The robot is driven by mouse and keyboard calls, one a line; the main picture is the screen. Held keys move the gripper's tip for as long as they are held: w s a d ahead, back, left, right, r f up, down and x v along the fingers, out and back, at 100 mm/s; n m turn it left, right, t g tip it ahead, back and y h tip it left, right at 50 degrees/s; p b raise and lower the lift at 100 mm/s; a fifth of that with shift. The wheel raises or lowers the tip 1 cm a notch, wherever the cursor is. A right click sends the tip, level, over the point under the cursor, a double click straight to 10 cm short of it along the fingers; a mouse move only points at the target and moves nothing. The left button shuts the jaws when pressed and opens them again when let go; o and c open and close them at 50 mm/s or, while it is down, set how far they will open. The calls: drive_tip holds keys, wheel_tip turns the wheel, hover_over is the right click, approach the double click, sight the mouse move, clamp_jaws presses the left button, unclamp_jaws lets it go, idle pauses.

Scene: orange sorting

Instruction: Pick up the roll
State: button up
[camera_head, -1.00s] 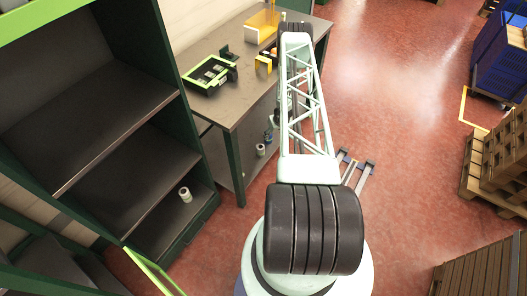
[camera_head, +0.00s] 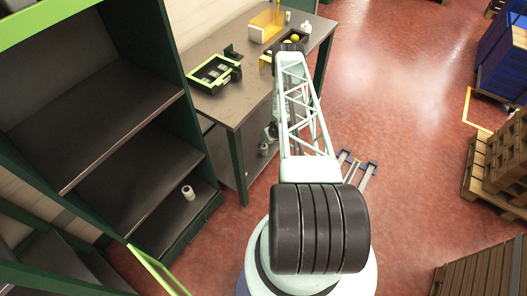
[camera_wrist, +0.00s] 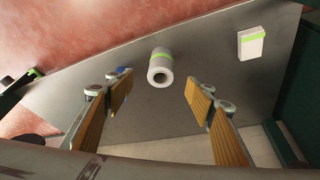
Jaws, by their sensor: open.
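A white roll (camera_wrist: 160,70) with a green band lies on the grey lower shelf of the table (camera_wrist: 140,112), its hollow end facing the wrist camera. My gripper (camera_wrist: 158,84) is open, with one wood-coloured finger on each side of the view. The roll shows ahead of and between the fingertips, and nothing is held. In the head view the roll (camera_head: 263,149) shows small under the tabletop, close below my gripper (camera_head: 270,134). Whether a finger touches it cannot be told.
A white box with a green band (camera_wrist: 252,43) lies on the same shelf to the right. A dark table leg (camera_wrist: 302,95) bounds that side. The tabletop (camera_head: 222,103) is above. Another white roll (camera_head: 188,192) stands on the left rack's low shelf.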

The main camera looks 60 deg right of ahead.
sight(265, 148)
drive_tip(key=b+x, duration=0.3)
drive_tip(key=x, duration=0.4)
drive_tip(key=shift+f, duration=0.35)
drive_tip(key=shift+w+d+f, duration=0.15)
drive_tip(key=shift+w+f, duration=0.1)
drive_tip(key=shift+f, duration=0.05)
drive_tip(key=shift+b+x, duration=2.25)
drive_tip(key=shift+x, duration=0.35)
drive_tip(key=shift+w+r, duration=0.1)
drive_tip(key=shift+w, duration=0.05)
drive_tip(key=shift+c, duration=0.2)
drive_tip(key=c, duration=0.9)
drive_tip(key=shift+r, duration=0.15)
